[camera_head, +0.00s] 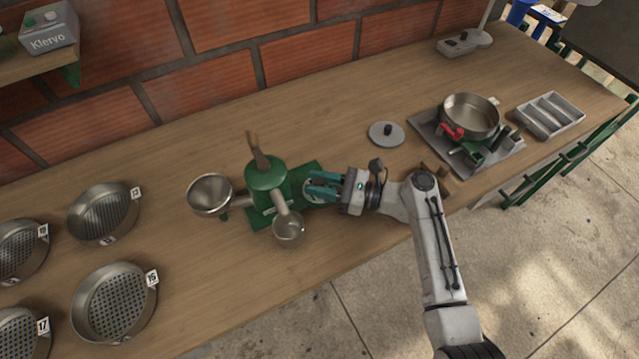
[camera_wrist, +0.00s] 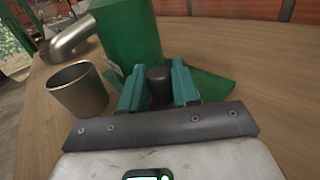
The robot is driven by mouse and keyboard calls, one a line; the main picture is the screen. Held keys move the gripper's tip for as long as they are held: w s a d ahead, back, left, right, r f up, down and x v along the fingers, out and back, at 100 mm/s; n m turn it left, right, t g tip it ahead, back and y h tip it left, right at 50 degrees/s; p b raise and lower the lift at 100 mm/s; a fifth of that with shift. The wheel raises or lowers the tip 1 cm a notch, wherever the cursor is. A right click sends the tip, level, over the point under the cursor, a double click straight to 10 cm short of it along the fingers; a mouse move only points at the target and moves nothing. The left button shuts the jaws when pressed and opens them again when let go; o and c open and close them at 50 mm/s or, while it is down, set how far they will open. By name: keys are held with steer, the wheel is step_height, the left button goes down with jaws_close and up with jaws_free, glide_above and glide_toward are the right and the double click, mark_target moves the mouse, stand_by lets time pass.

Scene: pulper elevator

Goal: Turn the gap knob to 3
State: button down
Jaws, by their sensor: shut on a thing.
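The green pulper (camera_head: 267,176) stands on the wooden bench on its green base; its green body (camera_wrist: 128,35) fills the upper middle of the wrist view. My gripper (camera_head: 312,187) reaches the pulper's right side. In the wrist view, my gripper's teal fingers (camera_wrist: 158,88) are shut on a dark round knob (camera_wrist: 160,84), the gap knob, with one finger on each side. Part of a pale dial (camera_head: 309,196) shows beside the fingers in the head view. Its numbers and the knob's pointer are not readable.
A steel cup (camera_head: 288,232) stands in front of the pulper, and it shows left of my fingers in the wrist view (camera_wrist: 78,92). A steel bowl (camera_head: 210,194) is to the pulper's left. Round sieves (camera_head: 115,300) are at far left. A grey scale (camera_head: 425,140) bearing a pan is at right.

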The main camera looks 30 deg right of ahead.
steer(key=n+g+y, duration=0.1)
steer(key=n+g, duration=0.1)
steer(key=g, duration=0.1)
steer(key=n+g+y+b, duration=0.1)
steer(key=n+g+y, duration=0.1)
steer(key=g, duration=0.1)
steer(key=n+g+y+b, duration=0.1)
steer(key=n+g, duration=0.1)
steer(key=shift+w+g, duration=0.2)
steer(key=shift+g, duration=0.2)
steer(key=c, duration=1.9)
jaws_free()
steer(key=shift+w+a+r+n+g+b, duration=0.1)
steer(key=shift+n+g+b, duration=0.2)
steer(key=shift+n+g, duration=1)
steer(key=shift+a+r+n+g+b, duration=0.1)
steer(key=shift+n+g+b, duration=0.15)
steer(key=shift+n+g, duration=1.05)
steer(key=shift+o, duration=0.2)
steer(key=shift+g+b, duration=0.35)
steer(key=shift+g, duration=0.55)
steer(key=shift+g+b, duration=0.4)
steer(key=shift+b, duration=0.05)
steer(key=shift+d+n+g+b, duration=0.1)
steer(key=shift+n+g+b, duration=0.2)
steer(key=shift+n+b, duration=0.1)
jaws_close()
steer(key=shift+d, duration=0.1)
